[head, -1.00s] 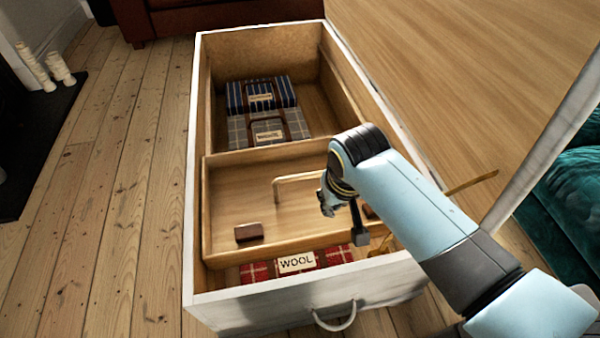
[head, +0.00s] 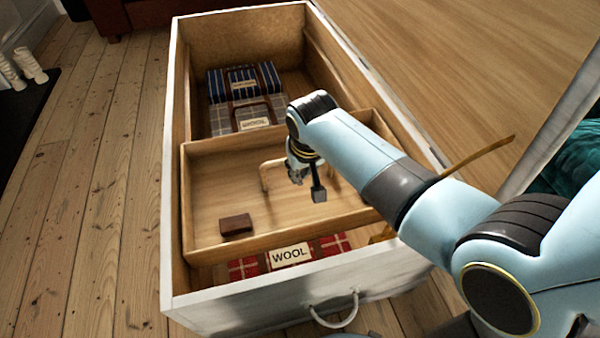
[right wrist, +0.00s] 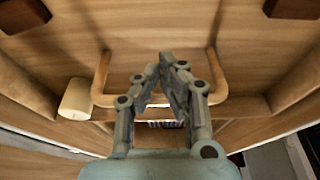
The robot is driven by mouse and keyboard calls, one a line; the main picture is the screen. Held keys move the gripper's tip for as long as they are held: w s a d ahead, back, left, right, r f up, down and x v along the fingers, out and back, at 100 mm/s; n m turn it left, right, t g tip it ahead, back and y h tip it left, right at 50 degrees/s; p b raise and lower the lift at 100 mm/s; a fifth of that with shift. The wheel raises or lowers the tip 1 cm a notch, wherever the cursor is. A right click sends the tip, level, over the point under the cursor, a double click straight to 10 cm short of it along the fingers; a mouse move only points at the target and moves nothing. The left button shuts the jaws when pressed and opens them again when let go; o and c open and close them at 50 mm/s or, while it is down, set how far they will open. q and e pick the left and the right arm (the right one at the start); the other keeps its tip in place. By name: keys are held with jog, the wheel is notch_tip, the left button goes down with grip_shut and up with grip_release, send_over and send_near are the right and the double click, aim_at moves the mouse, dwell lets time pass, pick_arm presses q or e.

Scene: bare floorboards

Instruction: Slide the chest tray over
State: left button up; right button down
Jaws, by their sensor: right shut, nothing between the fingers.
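The wooden tray (head: 215,180) sits inside the open white chest (head: 166,200), across its near half. An arched wooden handle (head: 264,176) stands on the tray; in the right wrist view the handle (right wrist: 101,75) runs behind my fingers. My right gripper (head: 298,172) is shut and empty, low over the tray beside the handle. In the right wrist view its fingertips (right wrist: 173,60) lie within the handle's outline; I cannot tell whether they touch it. My left gripper is out of view.
A brown block (head: 236,224) lies in the tray. A red plaid blanket (head: 332,245) is at the chest's near end; blue striped (head: 268,75) and grey checked (head: 220,118) blankets lie beyond the tray. Bare floorboards (head: 100,180) are clear at left.

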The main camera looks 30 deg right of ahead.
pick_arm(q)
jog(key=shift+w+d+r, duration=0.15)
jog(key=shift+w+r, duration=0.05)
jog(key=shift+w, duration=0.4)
pick_arm(e)
jog(key=shift+w+d+r, duration=0.1)
jog(key=shift+w, duration=0.35)
